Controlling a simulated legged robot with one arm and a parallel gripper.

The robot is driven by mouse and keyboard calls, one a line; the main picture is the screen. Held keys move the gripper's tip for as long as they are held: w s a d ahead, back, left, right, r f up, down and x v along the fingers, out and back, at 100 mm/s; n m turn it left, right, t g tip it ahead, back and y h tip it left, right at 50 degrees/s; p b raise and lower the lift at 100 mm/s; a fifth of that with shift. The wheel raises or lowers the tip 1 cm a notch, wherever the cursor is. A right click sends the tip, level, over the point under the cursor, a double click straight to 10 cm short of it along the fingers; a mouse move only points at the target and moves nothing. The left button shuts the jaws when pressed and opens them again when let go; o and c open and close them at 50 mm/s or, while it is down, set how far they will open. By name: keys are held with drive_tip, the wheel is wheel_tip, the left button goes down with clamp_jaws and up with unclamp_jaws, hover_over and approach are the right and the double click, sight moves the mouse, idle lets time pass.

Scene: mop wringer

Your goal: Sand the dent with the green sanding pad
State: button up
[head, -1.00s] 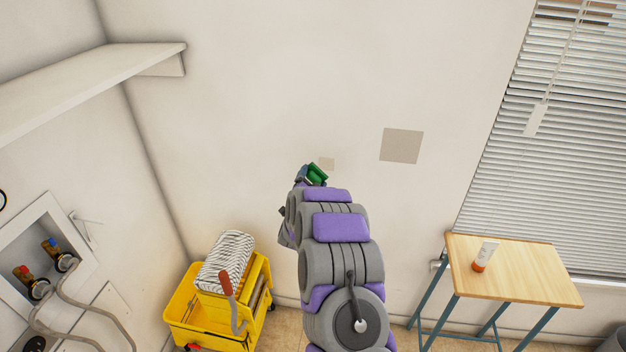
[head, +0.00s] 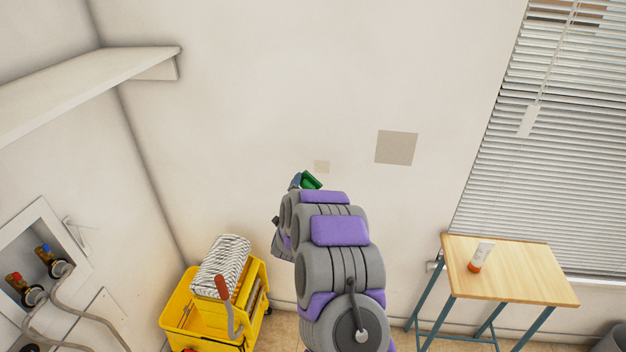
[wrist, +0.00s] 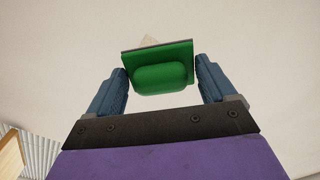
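The green sanding pad (wrist: 160,70) is held between the two blue fingers of my gripper (wrist: 163,80) in the wrist view. In the head view the green pad (head: 311,181) shows at the far end of my arm, in front of the wall. Two patches mark the wall: a small beige patch (head: 322,167) just above the pad and a larger grey-beige square (head: 396,148) to the upper right. I cannot tell which is the dent. Part of a beige patch (wrist: 150,40) shows behind the pad's top edge in the wrist view. Whether the pad touches the wall is unclear.
A yellow mop bucket with wringer (head: 190,322) stands on the floor at lower left. A shelf (head: 90,82) juts out at upper left. The wall around the patches is bare.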

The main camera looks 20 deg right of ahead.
drive_tip(key=c, duration=0.6)
drive_tip(key=shift+w+d, duration=0.1)
drive_tip(key=shift+x, duration=3.45)
